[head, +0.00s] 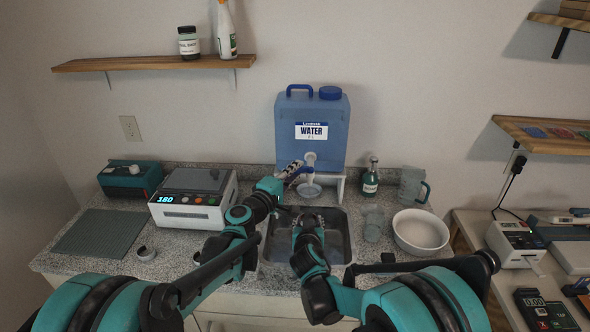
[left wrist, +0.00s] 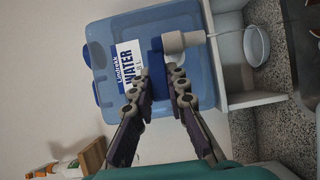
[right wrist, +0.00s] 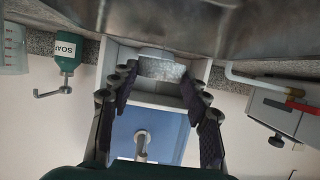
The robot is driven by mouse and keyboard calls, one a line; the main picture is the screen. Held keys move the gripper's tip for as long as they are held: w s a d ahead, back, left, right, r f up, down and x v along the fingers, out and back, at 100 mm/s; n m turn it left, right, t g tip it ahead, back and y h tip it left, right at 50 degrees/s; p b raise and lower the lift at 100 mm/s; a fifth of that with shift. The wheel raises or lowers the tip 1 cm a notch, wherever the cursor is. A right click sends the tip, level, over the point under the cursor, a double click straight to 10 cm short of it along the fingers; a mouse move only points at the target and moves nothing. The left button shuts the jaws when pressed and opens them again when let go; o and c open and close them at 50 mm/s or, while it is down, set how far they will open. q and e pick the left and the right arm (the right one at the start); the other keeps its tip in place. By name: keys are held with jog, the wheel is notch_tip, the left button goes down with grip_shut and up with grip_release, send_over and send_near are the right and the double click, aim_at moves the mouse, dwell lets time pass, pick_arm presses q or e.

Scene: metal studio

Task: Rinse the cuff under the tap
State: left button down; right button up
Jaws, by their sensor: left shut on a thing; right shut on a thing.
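The white tap (head: 310,160) is low on the front of the blue water container (head: 312,125), above the sink (head: 280,240). My left gripper (head: 296,168) is at the tap, and its fingers (left wrist: 163,78) are closed in at the tap's knob (left wrist: 178,62) in the left wrist view. The exact contact is partly hidden.
A small white dish (head: 310,191) is below the tap. A soap bottle (head: 370,180), a beaker (head: 373,224) and a white bowl (head: 421,232) are right of the sink. A machine reading 180 (head: 190,209) and a grey ring (head: 146,253) are on the left.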

pick_arm(q)
jog(key=shift+s+d+n+t+y, duration=0.1)
jog(key=shift+s+n+t+y, duration=0.15)
jog(key=shift+n+y, duration=0.3)
jog(key=shift+s+d+n+t+y, duration=0.1)
jog(key=shift+n+t+y, duration=0.25)
jog(key=shift+y, duration=0.4)
jog(key=c, duration=1.5)
grip_release()
jog(key=shift+a, duration=0.1)
jog(key=v, duration=1.2)
